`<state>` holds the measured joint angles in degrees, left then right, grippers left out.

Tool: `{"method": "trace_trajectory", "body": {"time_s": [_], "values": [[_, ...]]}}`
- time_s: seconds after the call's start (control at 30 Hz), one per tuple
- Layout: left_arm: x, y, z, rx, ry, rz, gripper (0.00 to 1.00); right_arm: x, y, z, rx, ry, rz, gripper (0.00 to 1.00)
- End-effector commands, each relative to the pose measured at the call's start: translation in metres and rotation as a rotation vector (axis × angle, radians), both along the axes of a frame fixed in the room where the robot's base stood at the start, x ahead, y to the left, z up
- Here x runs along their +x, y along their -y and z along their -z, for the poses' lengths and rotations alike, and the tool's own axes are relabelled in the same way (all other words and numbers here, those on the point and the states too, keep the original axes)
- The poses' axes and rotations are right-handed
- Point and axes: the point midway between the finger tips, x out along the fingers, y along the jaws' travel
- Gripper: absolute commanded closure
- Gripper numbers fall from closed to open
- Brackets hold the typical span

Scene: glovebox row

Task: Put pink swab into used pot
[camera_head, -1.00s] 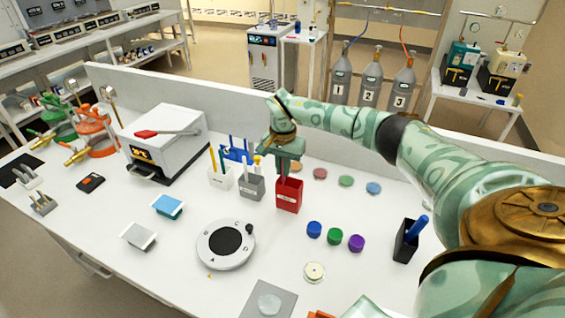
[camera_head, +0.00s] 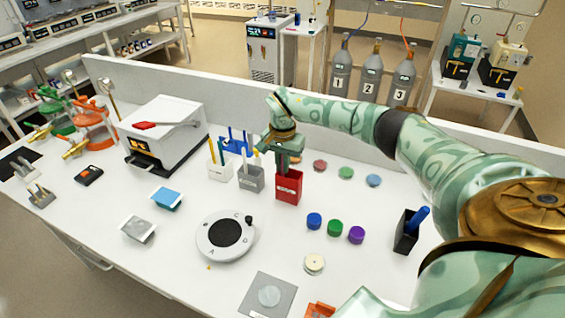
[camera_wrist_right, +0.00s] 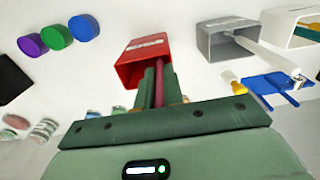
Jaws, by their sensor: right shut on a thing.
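My right gripper (camera_head: 286,170) is shut on the pink swab, directly above the mouth of a red pot (camera_head: 289,189). In the right wrist view the pink swab (camera_wrist_right: 158,84) stands between the two green fingers, pointing at the opening of the red pot (camera_wrist_right: 143,57). Its far end is hidden, so I cannot tell how deep it sits. The red pot's label is too small to read. My left gripper is not in view.
A grey pot (camera_head: 251,179) and a white pot (camera_head: 220,172) with swabs stand close left of the red pot. Blue (camera_head: 314,221), green (camera_head: 335,228) and purple (camera_head: 356,235) caps lie to the front right. A black holder (camera_head: 405,238) stands further right.

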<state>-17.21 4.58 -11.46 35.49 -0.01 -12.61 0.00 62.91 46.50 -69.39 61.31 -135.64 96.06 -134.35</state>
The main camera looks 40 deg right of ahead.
Motion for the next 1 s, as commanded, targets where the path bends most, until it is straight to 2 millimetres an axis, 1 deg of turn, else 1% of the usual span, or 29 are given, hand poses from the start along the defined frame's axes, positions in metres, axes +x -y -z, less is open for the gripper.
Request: {"method": "trace_trajectory", "body": {"time_s": [0.47,0.5,0.57,0.83,1.0], "values": [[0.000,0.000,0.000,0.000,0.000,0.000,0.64,0.000,0.000,0.001,0.000,0.001,0.000,1.00],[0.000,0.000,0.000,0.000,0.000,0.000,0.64,0.000,0.000,0.001,0.000,0.001,0.000,0.82],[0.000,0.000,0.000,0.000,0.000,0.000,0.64,0.000,0.000,0.001,0.000,0.001,0.000,0.66],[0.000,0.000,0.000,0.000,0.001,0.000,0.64,0.000,0.000,0.001,-0.001,0.000,0.000,0.65],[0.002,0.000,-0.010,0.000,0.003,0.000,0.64,0.000,0.000,-0.011,-0.001,0.003,0.000,0.65]]}}
